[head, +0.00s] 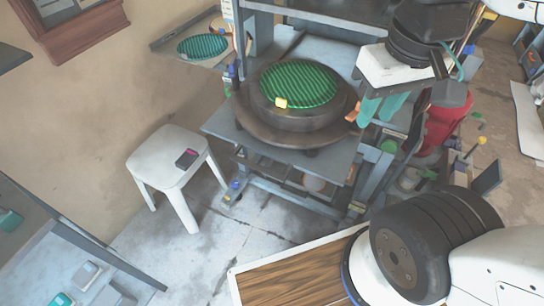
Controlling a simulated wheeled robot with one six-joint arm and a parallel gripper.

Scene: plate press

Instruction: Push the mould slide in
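What looks like the mould slide, a dark round mould (300,118) with a green ridged disc (298,83) on top, sits on a wider brown round base on the press's grey table (225,124).
A white stool (170,160) with a small dark device stands at left on open floor. A tray with a teal ridged disc (202,46) is at the back left. A red container (443,125) and clutter stand right of the press. Grey uprights flank the mould.

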